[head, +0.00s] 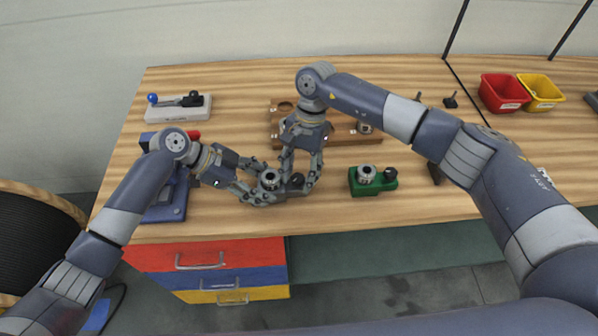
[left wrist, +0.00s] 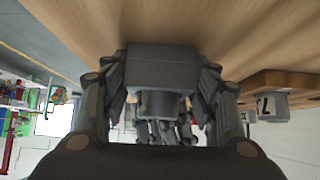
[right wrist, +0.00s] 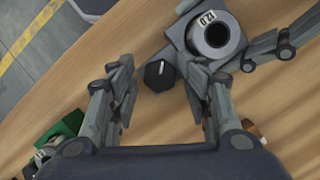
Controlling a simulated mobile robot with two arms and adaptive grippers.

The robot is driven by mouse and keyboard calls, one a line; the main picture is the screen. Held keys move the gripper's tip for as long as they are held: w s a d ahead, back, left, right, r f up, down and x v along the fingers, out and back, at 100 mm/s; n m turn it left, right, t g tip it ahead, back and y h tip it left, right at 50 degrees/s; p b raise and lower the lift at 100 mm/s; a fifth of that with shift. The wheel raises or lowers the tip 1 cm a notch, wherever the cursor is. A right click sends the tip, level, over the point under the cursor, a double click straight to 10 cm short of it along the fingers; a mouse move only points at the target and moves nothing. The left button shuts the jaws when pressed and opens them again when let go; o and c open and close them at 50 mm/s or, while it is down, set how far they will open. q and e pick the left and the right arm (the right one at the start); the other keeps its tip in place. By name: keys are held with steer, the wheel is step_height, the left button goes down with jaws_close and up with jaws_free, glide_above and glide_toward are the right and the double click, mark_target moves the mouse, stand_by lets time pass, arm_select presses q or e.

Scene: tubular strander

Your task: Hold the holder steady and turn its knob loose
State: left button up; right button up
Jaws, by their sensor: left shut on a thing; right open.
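The grey holder (head: 270,181) with its upright metal ring stands on the wooden table. In the right wrist view the holder (right wrist: 207,42) shows a ring with a number label and a black knob (right wrist: 158,75) with a white mark beside it. My left gripper (head: 261,184) is shut on the holder's body, one finger on each side; in the left wrist view the block (left wrist: 162,68) sits between the fingers. My right gripper (right wrist: 163,85) points down, open, with a finger on each side of the knob, apart from it. In the head view the fingers partly hide the knob.
A green holder (head: 372,182) with a ring and knob stands to the right. A wooden block (head: 345,135) with holes lies behind. A blue device (head: 166,205) is at the left, a grey base with a blue-tipped lever (head: 180,110) behind it. Red (head: 503,93) and yellow (head: 541,92) bins stand far right.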

steer(key=shift+w+r, duration=0.1)
steer(key=shift+r, duration=0.05)
steer(key=shift+v, duration=2.35)
steer(key=shift+s+d+r+m, duration=0.1)
steer(key=shift+s+r+m, duration=0.05)
steer(key=shift+m, duration=0.4)
steer(key=shift+s+d+r+m, duration=0.1)
steer(key=shift+m, duration=0.45)
steer(key=m, duration=0.2)
steer(key=r+m+t, duration=0.1)
steer(key=shift+s+d+y, duration=0.25)
steer(key=shift+y, duration=0.15)
steer(key=f+m, duration=0.1)
steer(key=f, duration=0.1)
steer(key=a+f+m+t, duration=0.1)
steer(key=f+m, duration=0.3)
steer(key=shift+s+a+f+t+y, duration=0.15)
steer(key=shift+s+a+t+y, duration=0.05)
steer(key=shift+s+t+y, duration=0.1)
